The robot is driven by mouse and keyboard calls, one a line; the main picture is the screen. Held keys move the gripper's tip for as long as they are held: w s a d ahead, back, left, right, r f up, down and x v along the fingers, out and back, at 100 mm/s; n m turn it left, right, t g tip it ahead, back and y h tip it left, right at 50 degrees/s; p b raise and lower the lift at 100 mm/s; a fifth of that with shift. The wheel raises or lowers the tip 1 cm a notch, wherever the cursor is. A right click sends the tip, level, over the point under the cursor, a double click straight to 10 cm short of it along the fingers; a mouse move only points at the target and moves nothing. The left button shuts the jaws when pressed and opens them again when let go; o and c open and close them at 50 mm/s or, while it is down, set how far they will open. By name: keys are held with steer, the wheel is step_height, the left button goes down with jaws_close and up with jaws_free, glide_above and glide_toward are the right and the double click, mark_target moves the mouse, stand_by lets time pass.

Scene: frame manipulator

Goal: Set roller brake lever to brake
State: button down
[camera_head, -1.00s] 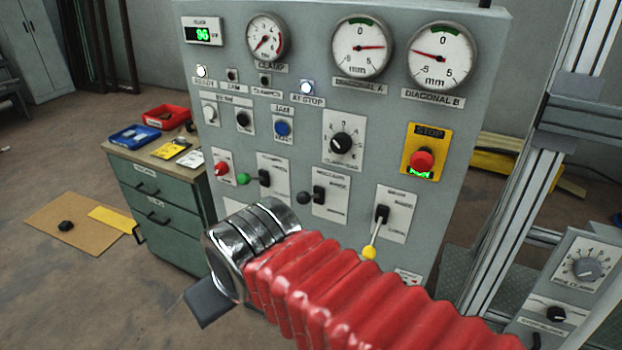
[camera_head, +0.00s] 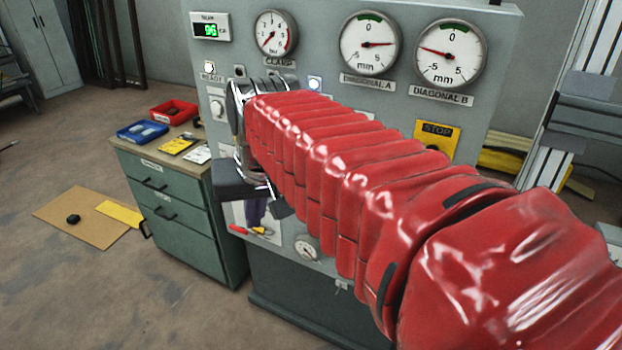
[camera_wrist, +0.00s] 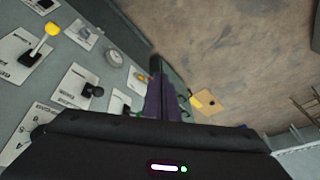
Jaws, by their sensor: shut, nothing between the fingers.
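The panel's levers are hidden behind my red-sleeved arm in the head view. The wrist view shows a lever with a yellow knob (camera_wrist: 52,28), one with a black knob (camera_wrist: 94,91) and part of a green knob (camera_wrist: 138,114). Their labels are too small to read, so I cannot tell which is the roller brake lever. My gripper (camera_wrist: 156,72) is shut and empty, its dark fingers beside the lever plates and apart from the black and yellow knobs.
The grey panel (camera_head: 330,20) carries gauges and a yellow stop plate (camera_head: 437,138). A small round dial (camera_head: 307,248) sits low on it. A green drawer cabinet (camera_head: 175,215) stands at left, with red (camera_head: 173,113) and blue (camera_head: 142,132) trays.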

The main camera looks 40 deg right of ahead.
steer(key=w+d+r+m, duration=0.1)
steer(key=d+m, duration=0.3)
steer(key=d, duration=0.8)
steer(key=w+d+r+m+g, duration=0.1)
steer(key=w+d+r+m, duration=0.1)
steer(key=d, duration=1.1)
steer(key=r+m, duration=0.1)
steer(key=m, duration=0.1)
steer(key=shift+w+d+r+m+g, duration=0.2)
steer(key=shift+w+m+g, duration=0.1)
steer(key=shift+m, duration=0.1)
steer(key=shift+a+f, duration=0.1)
steer(key=w+a+x, duration=0.1)
steer(key=a+x, duration=0.1)
steer(key=x, duration=1.1)
steer(key=shift+a, duration=0.3)
